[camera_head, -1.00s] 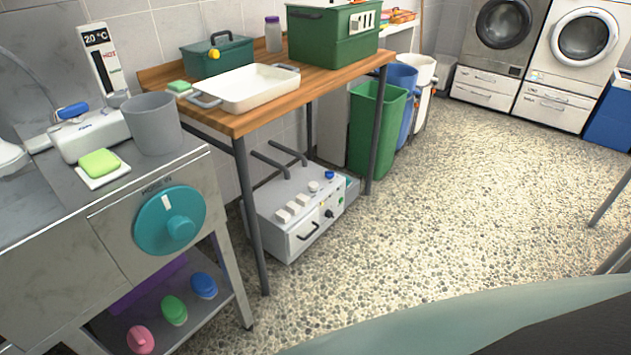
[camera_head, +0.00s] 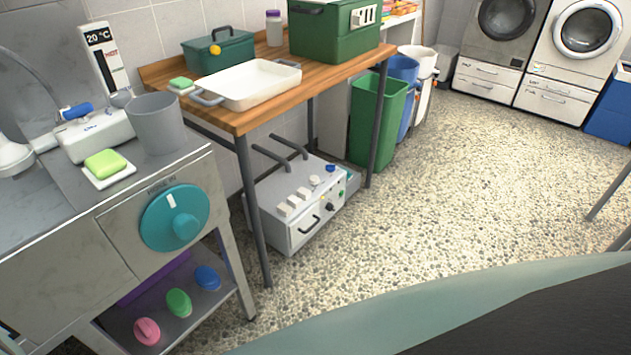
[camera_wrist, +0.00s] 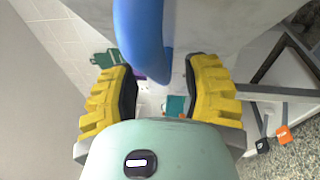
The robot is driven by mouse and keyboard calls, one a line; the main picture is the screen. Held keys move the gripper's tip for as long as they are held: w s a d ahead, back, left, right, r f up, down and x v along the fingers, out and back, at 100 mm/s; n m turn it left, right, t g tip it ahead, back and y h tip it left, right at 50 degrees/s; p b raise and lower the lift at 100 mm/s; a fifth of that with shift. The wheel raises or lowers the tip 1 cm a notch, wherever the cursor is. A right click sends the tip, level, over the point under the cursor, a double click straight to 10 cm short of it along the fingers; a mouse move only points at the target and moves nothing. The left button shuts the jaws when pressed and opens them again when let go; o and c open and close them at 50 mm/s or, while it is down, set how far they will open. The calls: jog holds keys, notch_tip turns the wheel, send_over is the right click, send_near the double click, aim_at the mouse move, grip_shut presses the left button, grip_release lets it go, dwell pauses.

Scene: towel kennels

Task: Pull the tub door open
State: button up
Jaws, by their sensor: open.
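In the wrist view, a curved blue handle (camera_wrist: 140,35) comes down from the top edge in front of a grey metal surface (camera_wrist: 205,25), which may be the tub door. My gripper (camera_wrist: 158,78) is open, with its yellow-padded fingers on either side of the handle's lower end. No finger is seen closed on it, and I cannot tell how deep the handle sits between them. In the head view, the metal tub front (camera_head: 60,285) is at the left with a teal dial (camera_head: 174,218). The door and my gripper do not show there.
A wooden table (camera_head: 225,120) with a white tray (camera_head: 250,86) stands beyond the tub. A grey machine (camera_head: 295,205) sits beneath it. A green bin (camera_head: 377,120) stands beside it. The pebbled floor (camera_head: 440,190) is open in the middle. Black and orange tags (camera_wrist: 272,138) show at the wrist view's right.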

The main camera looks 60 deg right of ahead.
jog(key=shift+w, duration=0.65)
jog(key=shift+s, duration=0.1)
grip_shut()
